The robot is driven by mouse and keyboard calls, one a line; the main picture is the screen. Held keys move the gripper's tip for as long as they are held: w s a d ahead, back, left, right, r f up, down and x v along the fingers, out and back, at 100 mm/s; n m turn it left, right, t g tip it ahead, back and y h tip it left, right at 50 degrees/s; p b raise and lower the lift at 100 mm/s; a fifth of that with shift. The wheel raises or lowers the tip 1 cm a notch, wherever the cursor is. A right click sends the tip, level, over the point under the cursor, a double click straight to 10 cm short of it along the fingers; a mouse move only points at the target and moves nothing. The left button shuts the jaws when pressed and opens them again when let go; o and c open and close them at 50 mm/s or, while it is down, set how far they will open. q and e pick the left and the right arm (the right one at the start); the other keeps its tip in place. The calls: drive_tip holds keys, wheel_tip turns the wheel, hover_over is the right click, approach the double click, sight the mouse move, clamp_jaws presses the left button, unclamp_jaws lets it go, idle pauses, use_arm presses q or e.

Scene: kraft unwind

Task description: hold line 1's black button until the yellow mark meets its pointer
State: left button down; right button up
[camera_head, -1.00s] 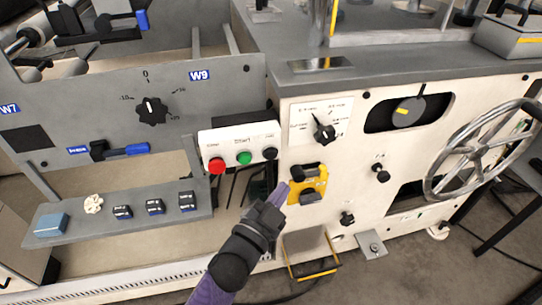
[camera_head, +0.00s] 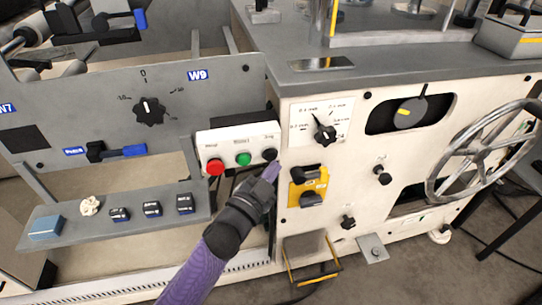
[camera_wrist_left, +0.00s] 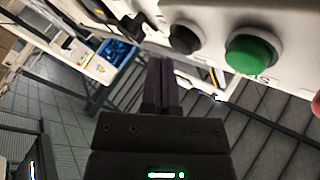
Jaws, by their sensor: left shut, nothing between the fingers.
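The black button (camera_head: 270,154) is at the right end of a white control box (camera_head: 225,140), beside a green button (camera_head: 243,159) and a red button (camera_head: 215,167). My left gripper (camera_head: 273,171) is shut and empty, its fingertips just below the black button. In the left wrist view the black button (camera_wrist_left: 186,38) and green button (camera_wrist_left: 252,50) are above and right of my fingertips (camera_wrist_left: 161,66); contact does not show. A grey disc (camera_head: 412,116) in a dark window carries a yellow mark (camera_head: 404,112) on its left part.
A dial (camera_head: 325,132), a yellow switch plate (camera_head: 296,188) and several knobs are on the cream panel right of the gripper. A spoked handwheel (camera_head: 482,150) stands out farther right. A grey shelf (camera_head: 75,236) with small items lies at left.

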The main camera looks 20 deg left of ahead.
idle(0.4)
idle(0.5)
idle(0.6)
use_arm(q)
drive_tip(key=shift+w+a, duration=0.25)
drive_tip(key=shift+w, duration=0.1)
idle(0.4)
